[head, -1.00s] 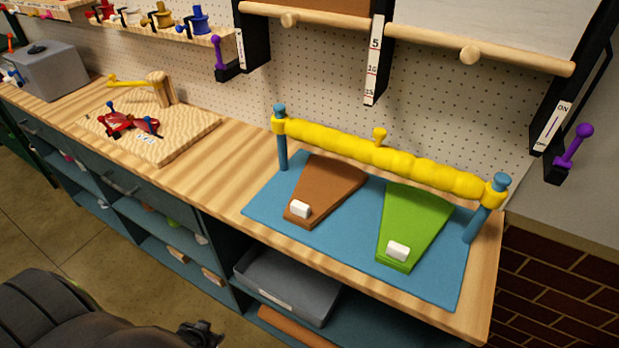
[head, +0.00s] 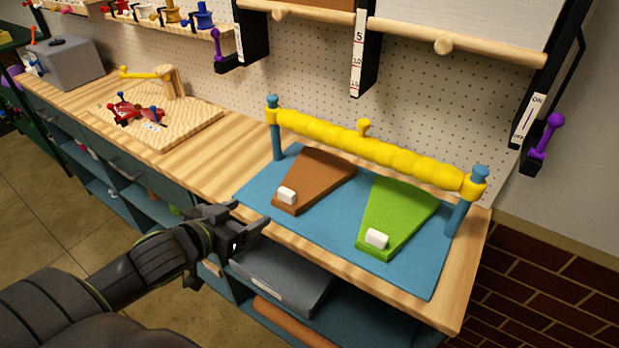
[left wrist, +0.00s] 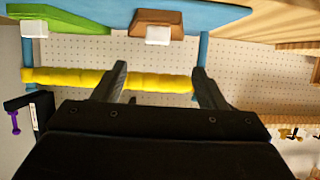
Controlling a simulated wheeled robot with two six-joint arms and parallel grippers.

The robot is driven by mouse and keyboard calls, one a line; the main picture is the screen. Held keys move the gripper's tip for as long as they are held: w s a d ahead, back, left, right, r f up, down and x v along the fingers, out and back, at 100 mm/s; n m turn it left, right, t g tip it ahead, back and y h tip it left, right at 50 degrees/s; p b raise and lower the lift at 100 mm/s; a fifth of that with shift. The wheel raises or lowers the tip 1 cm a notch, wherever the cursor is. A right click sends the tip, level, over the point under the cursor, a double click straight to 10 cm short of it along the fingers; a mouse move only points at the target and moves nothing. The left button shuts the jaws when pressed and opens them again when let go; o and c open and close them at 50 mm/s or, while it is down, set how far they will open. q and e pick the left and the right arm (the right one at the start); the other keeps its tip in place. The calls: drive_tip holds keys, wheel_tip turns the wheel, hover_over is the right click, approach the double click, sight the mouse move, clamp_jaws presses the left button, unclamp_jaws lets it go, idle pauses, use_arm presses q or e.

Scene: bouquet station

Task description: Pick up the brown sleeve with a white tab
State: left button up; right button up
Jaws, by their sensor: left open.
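The brown sleeve (head: 318,178) lies flat on the blue mat (head: 262,188), with its white tab (head: 287,196) at the near left end. In the left wrist view the brown sleeve (left wrist: 150,18) is at the top, with the white tab (left wrist: 158,35) facing the camera. My left gripper (head: 252,218) is open and empty, in front of the table edge and short of the tab. In the left wrist view its two fingers (left wrist: 160,75) are apart with nothing between them. My right gripper is not in view.
A green sleeve (head: 402,212) with its own white tab (head: 376,239) lies right of the brown one. A yellow bar (head: 370,147) on blue posts spans behind both. A grey bin (head: 283,277) sits on the shelf below. A wooden board (head: 180,125) lies left.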

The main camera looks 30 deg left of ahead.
use_arm(q)
drive_tip(key=b, duration=0.3)
approach(287, 190)
drive_tip(key=x, duration=0.6)
drive_tip(key=shift+s+d+f, duration=0.1)
drive_tip(key=shift+d, duration=0.2)
drive_tip(key=shift+a+x, duration=0.15)
drive_tip(key=shift+x, duration=1.35)
drive_tip(key=shift+a+x, duration=0.1)
drive_tip(key=shift+x, duration=1.4)
drive_tip(key=c, duration=1)
drive_tip(key=shift+c, duration=0.2)
drive_tip(key=shift+s, duration=0.1)
